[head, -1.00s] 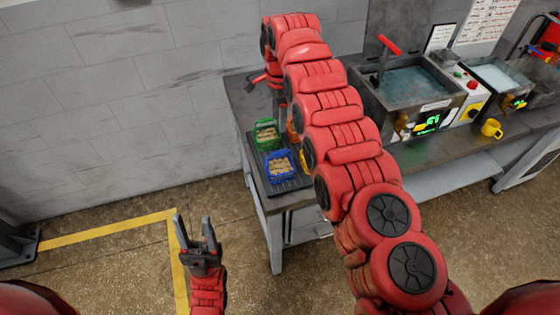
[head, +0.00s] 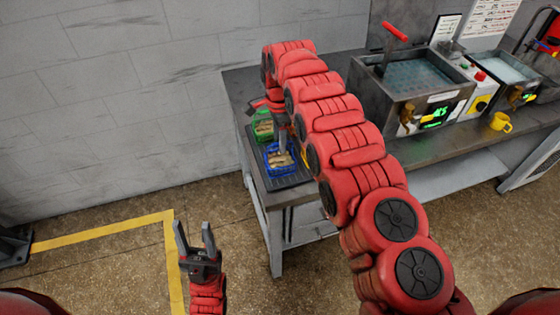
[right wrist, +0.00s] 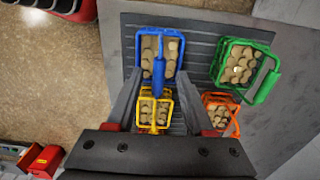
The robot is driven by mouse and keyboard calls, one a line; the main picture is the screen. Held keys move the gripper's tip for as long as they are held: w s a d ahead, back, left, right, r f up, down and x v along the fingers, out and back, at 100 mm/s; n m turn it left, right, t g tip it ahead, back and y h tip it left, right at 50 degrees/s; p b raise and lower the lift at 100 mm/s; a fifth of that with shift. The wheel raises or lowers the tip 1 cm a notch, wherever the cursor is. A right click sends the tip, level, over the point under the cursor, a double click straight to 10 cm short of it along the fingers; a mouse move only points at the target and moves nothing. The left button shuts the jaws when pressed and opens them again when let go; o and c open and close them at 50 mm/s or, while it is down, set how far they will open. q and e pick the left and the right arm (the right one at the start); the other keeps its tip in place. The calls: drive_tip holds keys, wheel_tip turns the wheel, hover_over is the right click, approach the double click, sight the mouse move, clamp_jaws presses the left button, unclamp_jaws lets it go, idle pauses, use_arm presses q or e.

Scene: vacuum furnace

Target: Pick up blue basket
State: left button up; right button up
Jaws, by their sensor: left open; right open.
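The blue basket (head: 281,173) holds round tan pieces and stands on a dark ridged tray (head: 299,182) at the near left end of the bench. In the right wrist view the blue basket (right wrist: 142,50) is ahead between the finger tips, its handle (right wrist: 159,72) raised towards the camera. My right gripper (right wrist: 157,80) is open and empty, above the baskets; in the head view it (head: 281,148) points down over the blue basket and hides part of it. I cannot tell its exact height. My left gripper (head: 193,230) is open and empty over the floor.
A yellow basket (right wrist: 155,128) lies between the right fingers nearer the wrist. A green basket (right wrist: 264,82) and an orange basket (right wrist: 234,125) stand at the right there.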

sight(280, 158)
drive_tip(key=shift+f+p, duration=0.25)
drive_tip(key=shift+p, duration=0.1)
wheel_tip(280, 158, down, 4)
drive_tip(key=shift+s+r+p, duration=0.1)
drive_tip(key=shift+p, duration=0.4)
drive_tip(key=shift+f, duration=0.4)
clamp_jaws()
idle(0.5)
